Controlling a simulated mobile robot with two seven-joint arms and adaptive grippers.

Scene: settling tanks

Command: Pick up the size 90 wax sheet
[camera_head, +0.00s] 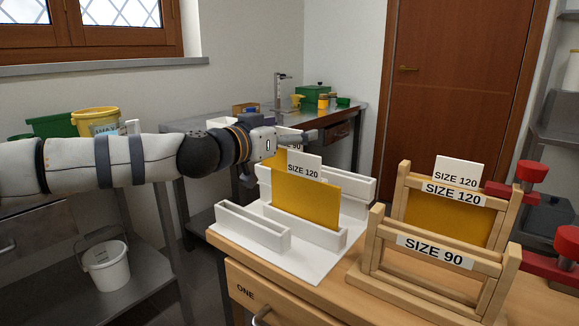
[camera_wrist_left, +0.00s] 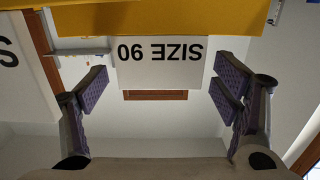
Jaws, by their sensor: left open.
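The size 90 wax sheet (camera_head: 281,160) stands in the white rack (camera_head: 316,264), mostly hidden behind the size 120 sheet (camera_head: 306,207) and my left gripper. In the left wrist view, the yellow sheet (camera_wrist_left: 160,17) and its white SIZE 90 tag (camera_wrist_left: 158,70), upside down there, show ahead of the fingers. My left gripper (camera_head: 305,136) is open at the tag's height. Its fingers (camera_wrist_left: 160,84) stand on either side of the tag with gaps, holding nothing. My right gripper is not in view.
The rack's front-left slot (camera_head: 252,229) is empty. Wooden frames stand to the right: the SIZE 90 one (camera_head: 436,251) looks empty, and the SIZE 120 one holds a yellow sheet (camera_head: 446,218). Red clamps (camera_head: 545,267) are at the right edge. A metal table with tubs stands behind.

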